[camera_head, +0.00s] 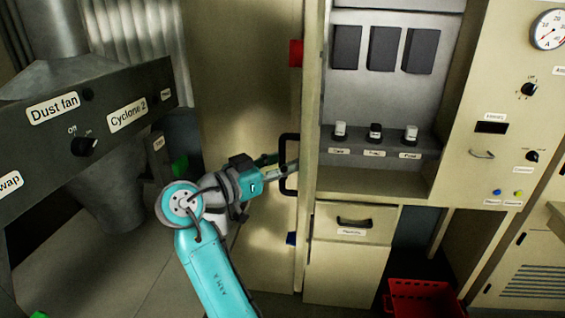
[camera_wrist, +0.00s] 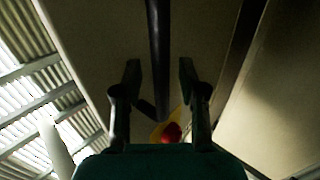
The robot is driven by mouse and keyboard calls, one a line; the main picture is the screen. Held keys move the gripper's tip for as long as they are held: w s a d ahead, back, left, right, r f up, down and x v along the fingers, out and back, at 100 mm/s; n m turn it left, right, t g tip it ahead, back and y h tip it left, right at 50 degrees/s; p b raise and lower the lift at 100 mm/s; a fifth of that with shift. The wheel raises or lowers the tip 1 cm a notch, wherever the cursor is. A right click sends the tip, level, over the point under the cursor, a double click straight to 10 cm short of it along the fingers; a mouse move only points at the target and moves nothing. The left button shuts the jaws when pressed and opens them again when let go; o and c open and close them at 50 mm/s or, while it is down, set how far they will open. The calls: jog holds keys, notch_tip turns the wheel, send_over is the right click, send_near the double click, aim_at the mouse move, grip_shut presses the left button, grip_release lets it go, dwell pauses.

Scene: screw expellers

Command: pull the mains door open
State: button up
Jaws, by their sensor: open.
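A beige panel (camera_head: 245,100) carrying a black bar handle (camera_head: 287,150) stands left of the fuse compartment, seen at a steep angle in the head view. I cannot tell whether this door stands ajar. My gripper (camera_head: 278,170) is at the handle's lower half. In the wrist view my gripper (camera_wrist: 160,78) is open, with the dark handle bar (camera_wrist: 158,45) running between its two fingers. Gaps show on both sides of the bar, and no firm contact is visible. A red knob on a yellow plate (camera_wrist: 172,131) shows on the panel below the bar.
Left of my arm is a dark control box (camera_head: 60,115) labelled Dust fan and Cyclone 2, above a metal cone. Right is the fuse compartment (camera_head: 370,182) with a drawer (camera_head: 355,218) below. A red crate (camera_head: 422,300) stands on the floor at lower right.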

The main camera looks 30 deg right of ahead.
jog(key=v, duration=1.1)
jog(key=shift+a, duration=0.4)
jog(key=shift+s, duration=0.15)
jog(key=shift+s, duration=0.1)
